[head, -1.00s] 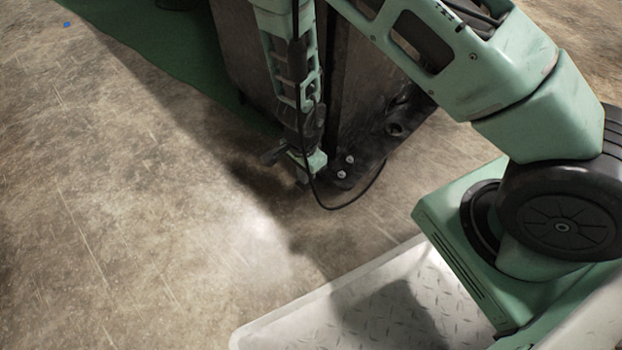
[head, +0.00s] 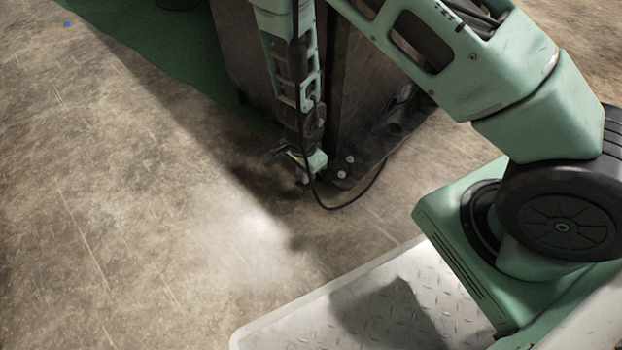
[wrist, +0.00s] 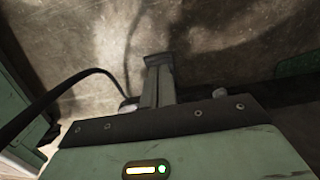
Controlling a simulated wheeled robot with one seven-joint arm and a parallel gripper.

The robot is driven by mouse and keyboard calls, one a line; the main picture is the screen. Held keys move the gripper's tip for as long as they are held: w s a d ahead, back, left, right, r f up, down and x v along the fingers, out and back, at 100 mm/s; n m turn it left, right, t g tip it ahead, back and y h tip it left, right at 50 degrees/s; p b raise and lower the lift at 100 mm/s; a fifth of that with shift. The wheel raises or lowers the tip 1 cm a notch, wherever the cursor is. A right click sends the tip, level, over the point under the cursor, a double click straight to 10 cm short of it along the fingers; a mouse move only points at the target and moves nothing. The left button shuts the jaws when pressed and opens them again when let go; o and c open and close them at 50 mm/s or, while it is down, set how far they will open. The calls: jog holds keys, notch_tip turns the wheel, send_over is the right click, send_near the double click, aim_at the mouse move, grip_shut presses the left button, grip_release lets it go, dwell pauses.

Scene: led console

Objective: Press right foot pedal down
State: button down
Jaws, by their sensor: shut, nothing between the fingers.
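My gripper (head: 303,180) points down near the floor, at the lower front corner of the dark console (head: 238,55). Its narrow fingers (wrist: 158,80) are shut, with nothing held between them in the wrist view. No foot pedal shows clearly in either view. A black low part with round bolt heads (head: 345,168) lies just right of my gripper at the console's foot; I cannot tell whether it is a pedal. My arm hides part of the console front. I cannot tell whether the fingertips touch anything.
A green floor strip (head: 165,62) runs along the console's left side. Scratched concrete floor (head: 110,200) is clear to the left and in front. A black cable loops beside my gripper. My pale base plate fills the lower right.

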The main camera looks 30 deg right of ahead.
jog(key=shift+f, duration=0.1)
jog(key=shift+f+b, duration=2.1)
jog(key=shift+b, duration=0.1)
jog(key=shift+r, duration=0.1)
notch_tip(320, 180, up, 9)
jog(key=p, duration=0.8)
jog(key=shift+p, duration=0.4)
jog(key=shift+w, duration=0.1)
jog(key=shift+r, duration=0.1)
